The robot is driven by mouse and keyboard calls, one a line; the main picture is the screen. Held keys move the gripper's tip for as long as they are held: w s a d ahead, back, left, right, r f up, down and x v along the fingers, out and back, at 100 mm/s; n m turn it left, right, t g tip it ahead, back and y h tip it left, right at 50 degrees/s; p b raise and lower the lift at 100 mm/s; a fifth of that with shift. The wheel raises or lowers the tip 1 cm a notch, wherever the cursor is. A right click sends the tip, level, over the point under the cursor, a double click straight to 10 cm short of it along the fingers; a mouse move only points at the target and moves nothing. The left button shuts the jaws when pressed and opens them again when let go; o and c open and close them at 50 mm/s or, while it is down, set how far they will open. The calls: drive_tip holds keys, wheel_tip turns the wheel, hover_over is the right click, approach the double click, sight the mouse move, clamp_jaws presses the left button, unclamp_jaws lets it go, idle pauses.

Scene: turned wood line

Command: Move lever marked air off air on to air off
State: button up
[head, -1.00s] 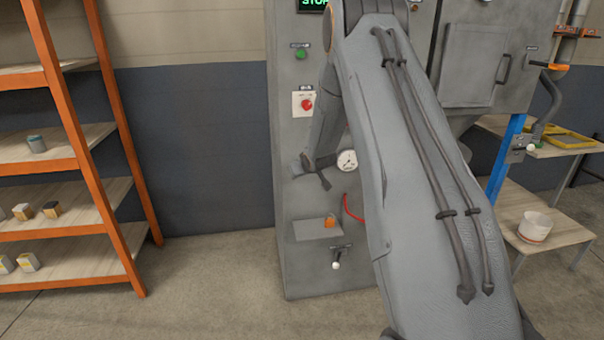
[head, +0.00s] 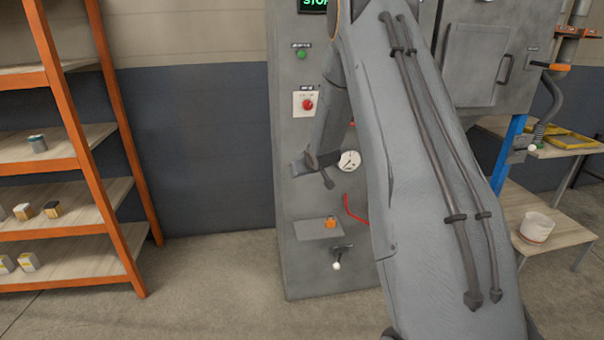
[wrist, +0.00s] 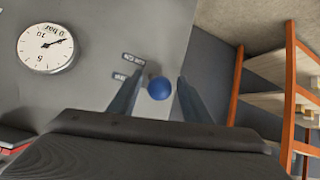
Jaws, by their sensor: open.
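A blue ball knob (wrist: 159,88), the end of a lever, shows in the wrist view against the grey cabinet face. Two small dark labels (wrist: 135,58) sit beside it; their text is too small to read surely. My gripper (wrist: 160,78) is open, with one finger on each side of the knob in the picture. I cannot tell whether either finger touches it. In the head view my gripper (head: 318,170) is in front of the grey cabinet (head: 300,255), left of the gauge (head: 349,161). The blue knob is not visible there.
A red button (head: 308,104) and a green button (head: 301,55) are above my gripper. Below are an orange part (head: 330,223) and a white-knobbed lever (head: 337,266). An orange-framed shelf (head: 80,120) stands left, with clear floor before it. A white bucket (head: 536,227) is at right.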

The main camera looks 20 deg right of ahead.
drive_tip(key=shift+v, duration=2.75)
